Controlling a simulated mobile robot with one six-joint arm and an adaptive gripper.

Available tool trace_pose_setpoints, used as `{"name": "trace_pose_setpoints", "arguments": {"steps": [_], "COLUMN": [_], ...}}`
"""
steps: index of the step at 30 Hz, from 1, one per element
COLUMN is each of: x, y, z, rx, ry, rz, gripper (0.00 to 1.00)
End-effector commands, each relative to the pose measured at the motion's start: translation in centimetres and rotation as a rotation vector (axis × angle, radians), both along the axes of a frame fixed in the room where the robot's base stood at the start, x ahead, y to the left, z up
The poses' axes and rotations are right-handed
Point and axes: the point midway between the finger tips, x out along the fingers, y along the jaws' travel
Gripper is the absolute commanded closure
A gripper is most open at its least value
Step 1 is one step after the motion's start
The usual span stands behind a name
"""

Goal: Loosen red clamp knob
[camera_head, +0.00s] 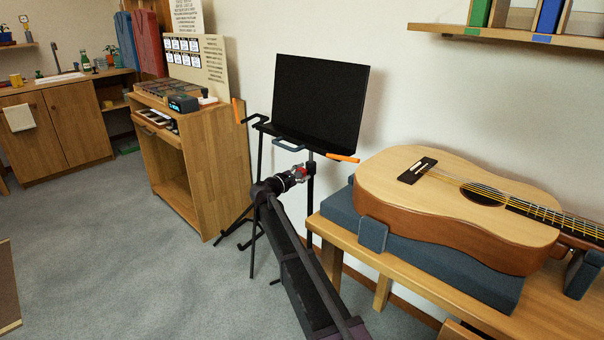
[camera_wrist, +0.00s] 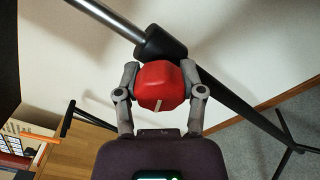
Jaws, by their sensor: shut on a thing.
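The red clamp knob (camera_wrist: 160,84) sits in the middle of the wrist view, with a short pale line on its face. My gripper (camera_wrist: 160,92) is shut on it, one finger on each side. Just behind the knob is a black collar (camera_wrist: 161,43) on a stand tube, with a bright metal rod (camera_wrist: 106,13) entering one end. In the head view my gripper (camera_head: 300,172) reaches the stand below the black music desk (camera_head: 320,100), and a little red of the knob shows there. The desk is upright on its black stand.
A guitar (camera_head: 450,205) lies on a dark blue padded support on a wooden bench (camera_head: 345,238) to the right. A wooden cabinet (camera_head: 205,160) stands left of the stand. Orange-tipped arms stick out beside the desk. Grey carpet (camera_head: 150,270) is clear at the left.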

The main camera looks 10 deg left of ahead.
Motion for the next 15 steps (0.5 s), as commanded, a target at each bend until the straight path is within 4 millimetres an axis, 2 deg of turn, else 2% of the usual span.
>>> {"name": "trace_pose_setpoints", "arguments": {"steps": [15], "x": [0.31], "y": [0.04], "z": [0.11], "rx": [-0.077], "ry": [0.055], "rz": [0.003], "gripper": [0.96]}}
